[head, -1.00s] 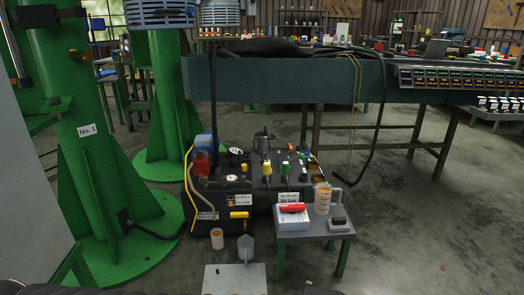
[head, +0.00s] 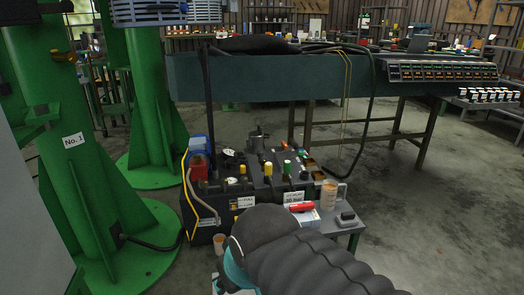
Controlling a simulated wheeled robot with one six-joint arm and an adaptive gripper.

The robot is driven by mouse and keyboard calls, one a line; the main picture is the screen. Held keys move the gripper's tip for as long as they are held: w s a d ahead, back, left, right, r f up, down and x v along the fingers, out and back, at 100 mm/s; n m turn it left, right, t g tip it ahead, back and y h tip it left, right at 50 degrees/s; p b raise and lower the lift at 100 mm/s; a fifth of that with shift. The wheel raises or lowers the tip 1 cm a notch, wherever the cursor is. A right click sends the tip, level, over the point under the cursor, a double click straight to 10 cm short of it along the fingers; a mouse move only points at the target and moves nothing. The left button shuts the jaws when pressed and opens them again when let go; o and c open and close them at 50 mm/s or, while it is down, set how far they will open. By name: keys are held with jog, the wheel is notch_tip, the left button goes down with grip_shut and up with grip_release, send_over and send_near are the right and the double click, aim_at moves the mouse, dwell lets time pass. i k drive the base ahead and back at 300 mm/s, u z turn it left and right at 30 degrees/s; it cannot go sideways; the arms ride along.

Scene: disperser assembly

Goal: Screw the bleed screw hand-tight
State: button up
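The bleed screw cannot be made out at this size. A black hydraulic unit (head: 212,212) stands on the floor at the centre, with several coloured caps and fittings on top and white labels on its front. My arm, in a dark ribbed sleeve, enters from the bottom right. Its end, with a teal part at my gripper (head: 232,272), is low in front of the unit. The fingers are mostly hidden by the arm and cut off near the bottom edge, so whether they hold anything cannot be seen.
A small grey table (head: 343,225) right of the unit holds a jug (head: 329,194) and a red item (head: 301,206). Green columns (head: 75,150) rise at left. A long teal beam (head: 270,80) crosses behind. Floor at right is clear.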

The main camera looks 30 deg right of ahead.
aim_at(198, 159)
jog(key=z, duration=0.3)
jog(key=i, duration=1.65)
